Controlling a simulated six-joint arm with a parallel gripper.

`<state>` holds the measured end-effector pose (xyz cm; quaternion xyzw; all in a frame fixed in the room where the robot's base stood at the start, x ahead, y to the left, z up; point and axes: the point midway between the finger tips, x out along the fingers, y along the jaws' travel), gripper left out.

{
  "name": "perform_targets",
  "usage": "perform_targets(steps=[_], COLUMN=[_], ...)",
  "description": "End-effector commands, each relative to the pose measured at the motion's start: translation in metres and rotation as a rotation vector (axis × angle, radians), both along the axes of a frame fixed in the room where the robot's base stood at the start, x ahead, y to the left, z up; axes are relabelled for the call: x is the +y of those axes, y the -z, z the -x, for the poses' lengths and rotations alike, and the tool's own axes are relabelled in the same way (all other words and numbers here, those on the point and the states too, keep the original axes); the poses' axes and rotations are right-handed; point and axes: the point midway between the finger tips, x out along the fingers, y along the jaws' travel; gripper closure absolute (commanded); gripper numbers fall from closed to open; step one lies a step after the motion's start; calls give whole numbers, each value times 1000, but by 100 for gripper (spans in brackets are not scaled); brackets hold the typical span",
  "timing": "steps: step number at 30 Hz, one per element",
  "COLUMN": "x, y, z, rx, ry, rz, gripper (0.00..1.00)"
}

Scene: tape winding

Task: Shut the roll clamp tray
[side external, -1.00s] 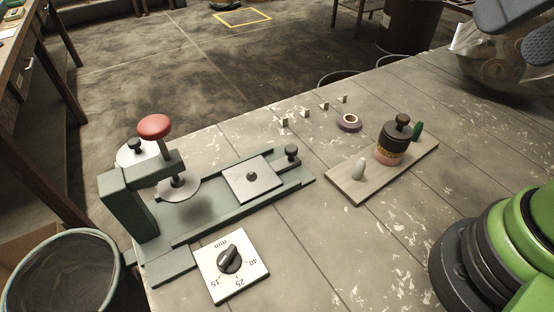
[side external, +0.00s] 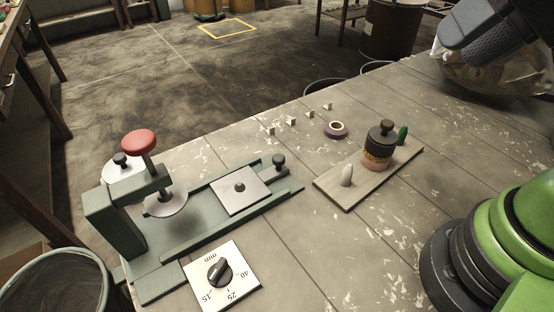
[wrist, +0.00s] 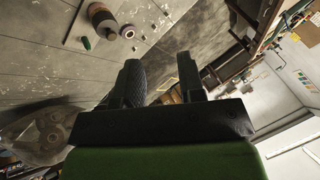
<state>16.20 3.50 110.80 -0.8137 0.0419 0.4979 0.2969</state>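The roll clamp is a green-grey frame (side external: 115,222) with a red knob (side external: 138,141) over a round pale disc (side external: 166,203). Its tray is a pale square plate (side external: 228,205) with a small dark central peg, slid out along the green rails to the right of the disc. A black knob (side external: 278,160) stands at the tray's outer right end. My gripper (wrist: 160,80) shows two dark fingers apart with nothing between them. In the side view part of it (side external: 490,35) is at the top right, far from the tray.
A dial plate (side external: 220,275) lies in front of the clamp. A wooden board (side external: 345,198) with a dark-topped roll stack (side external: 380,150) is to the right, near a tape roll (side external: 336,129) and several small white blocks. A clear bag (side external: 480,75) lies at the back right.

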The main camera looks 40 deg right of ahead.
Motion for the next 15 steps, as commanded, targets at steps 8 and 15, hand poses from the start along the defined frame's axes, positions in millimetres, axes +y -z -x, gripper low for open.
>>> perform_targets(steps=[8, 15], x=[4, -11], y=[46, 110], z=[-64, -112], rx=[358, 620], ry=[384, 803], rz=[-396, -704], gripper=[100, 100])
